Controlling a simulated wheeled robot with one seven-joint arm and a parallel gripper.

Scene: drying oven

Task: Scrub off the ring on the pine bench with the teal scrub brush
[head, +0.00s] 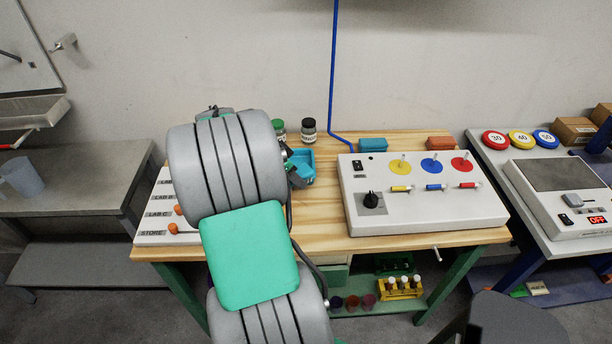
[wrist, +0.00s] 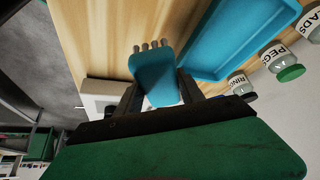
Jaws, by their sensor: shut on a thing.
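My gripper (wrist: 158,92) is shut on the teal scrub brush (wrist: 154,72) in the wrist view. Pale bristle tufts show at the brush's far end, over the pine bench top (wrist: 125,25). In the head view my arm covers most of the gripper, and I cannot make out the brush there. The pine bench (head: 322,212) shows to the right of my arm. I see no ring on its visible wood; part of the top is hidden behind my arm. I cannot tell whether the bristles touch the wood.
A blue tray (wrist: 245,35) lies close beside the brush; it also shows in the head view (head: 304,158). Jars (head: 308,131) stand behind it. A white control panel (head: 425,210) fills the bench's right side. A lever board (head: 152,226) is at left. A strip of bare wood lies between.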

